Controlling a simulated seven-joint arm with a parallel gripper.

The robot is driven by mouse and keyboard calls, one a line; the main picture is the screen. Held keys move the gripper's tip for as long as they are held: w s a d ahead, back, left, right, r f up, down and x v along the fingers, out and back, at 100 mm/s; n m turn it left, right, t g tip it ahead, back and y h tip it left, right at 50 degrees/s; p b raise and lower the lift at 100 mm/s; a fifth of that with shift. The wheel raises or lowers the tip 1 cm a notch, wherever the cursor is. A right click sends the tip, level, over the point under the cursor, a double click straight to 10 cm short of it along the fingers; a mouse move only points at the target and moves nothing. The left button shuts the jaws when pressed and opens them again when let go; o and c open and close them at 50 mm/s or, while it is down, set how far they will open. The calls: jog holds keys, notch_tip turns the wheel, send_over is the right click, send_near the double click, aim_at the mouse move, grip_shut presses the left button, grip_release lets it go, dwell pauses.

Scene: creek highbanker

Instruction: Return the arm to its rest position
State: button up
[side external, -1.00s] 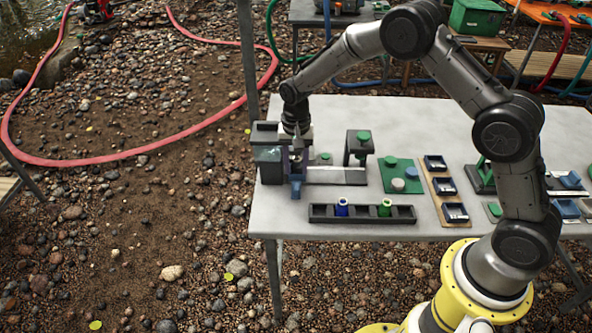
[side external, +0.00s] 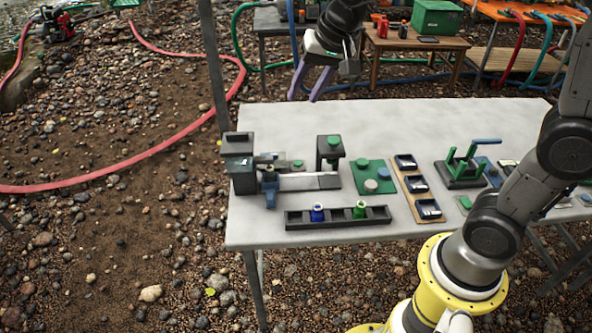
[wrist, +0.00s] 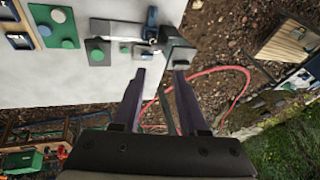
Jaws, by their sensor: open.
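My gripper (side external: 312,84) is open and empty, with two purple fingers. In the side view it is high at the top middle, appearing over the far edge of the white table (side external: 400,124). In the wrist view the open fingers of my gripper (wrist: 158,76) point toward the dark and grey device (wrist: 176,52) at the table corner. The same device (side external: 239,163) stands at the table's left end in the side view. My gripper is apart from everything on the table.
A dark tray (side external: 338,218) holds a blue (side external: 317,212) and a green cylinder (side external: 360,210). A green board (side external: 374,176), a wooden strip of small bins (side external: 418,188) and a green-post stand (side external: 462,168) are on the table. A wooden bench (side external: 415,42) with a green box (side external: 437,18) stands behind.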

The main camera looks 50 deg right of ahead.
jog(key=s+d+r+n+t, duration=0.1)
jog(key=s+r+n+t, duration=0.15)
jog(key=s, duration=1.25)
jog(key=s+f+n+g, duration=0.2)
jog(key=s+f+n, duration=0.3)
jog(key=s, duration=0.3)
